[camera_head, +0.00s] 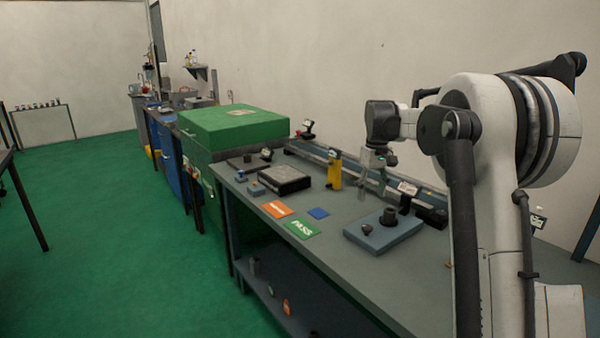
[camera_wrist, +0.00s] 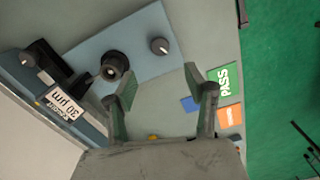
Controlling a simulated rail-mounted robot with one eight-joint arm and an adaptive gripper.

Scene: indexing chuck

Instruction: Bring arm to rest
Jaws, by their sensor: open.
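My gripper (camera_head: 372,172) hangs above the grey workbench (camera_head: 345,275), below my bent arm at the right of the head view. In the wrist view the plate (camera_wrist: 150,75) lies beyond the fingertips.
A green PASS card (camera_head: 303,228), an orange card (camera_head: 277,209) and a blue square (camera_head: 318,213) lie near the bench's front edge. A yellow upright object (camera_head: 335,170) and a black box (camera_head: 286,179) stand behind them. A long rail (camera_head: 420,205) runs along the back.

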